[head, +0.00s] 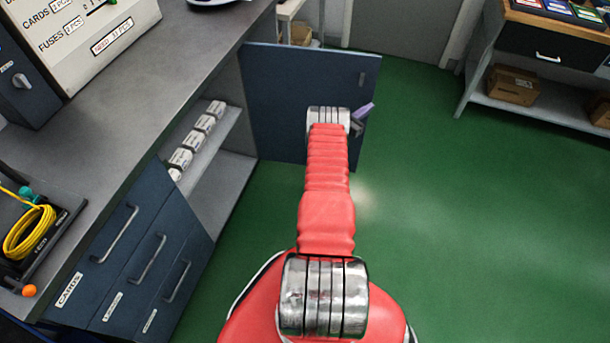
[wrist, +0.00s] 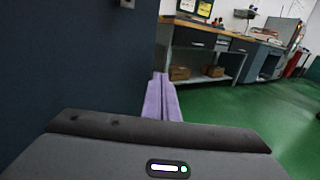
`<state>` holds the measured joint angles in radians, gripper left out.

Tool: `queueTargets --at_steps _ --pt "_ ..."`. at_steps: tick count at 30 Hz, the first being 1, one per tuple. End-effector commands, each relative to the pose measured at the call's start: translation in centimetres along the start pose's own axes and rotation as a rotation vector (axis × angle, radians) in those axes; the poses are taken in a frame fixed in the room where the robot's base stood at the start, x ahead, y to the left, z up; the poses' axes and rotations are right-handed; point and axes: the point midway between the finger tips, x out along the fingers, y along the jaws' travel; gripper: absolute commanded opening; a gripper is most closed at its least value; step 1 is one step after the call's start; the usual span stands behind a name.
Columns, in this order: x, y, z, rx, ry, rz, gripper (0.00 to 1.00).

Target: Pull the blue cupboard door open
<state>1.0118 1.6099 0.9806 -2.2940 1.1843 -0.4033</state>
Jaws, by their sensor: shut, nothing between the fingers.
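The blue cupboard door (head: 282,95) stands swung out from the counter, well open, with shelves showing beside it. Its small handle (head: 362,78) is near the upper right edge. In the wrist view the door (wrist: 75,60) fills the left side, and part of the handle (wrist: 127,3) shows at the top. My gripper (head: 366,111) has purple fingers and is by the door's right edge, below the handle and apart from it. In the wrist view the fingers (wrist: 162,97) are together and empty, just right of the door edge. Whether they touch the door I cannot tell.
The cupboard shelf (head: 212,140) holds several white rolls or boxes. Blue drawers (head: 130,260) stand at left under the grey counter (head: 150,95). A workbench (head: 545,110) with cardboard boxes stands at upper right. The green floor (head: 470,220) right of the door is clear.

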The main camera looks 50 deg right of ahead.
Motion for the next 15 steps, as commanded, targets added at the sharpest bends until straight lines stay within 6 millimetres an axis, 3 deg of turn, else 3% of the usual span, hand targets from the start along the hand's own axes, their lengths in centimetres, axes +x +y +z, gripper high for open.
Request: queueTargets --at_steps 8,15 --pt "-0.4 -0.2 0.0 -0.002 0.001 0.0 0.0" --pt "-2.0 -1.1 -0.1 -0.002 0.001 0.002 0.0"
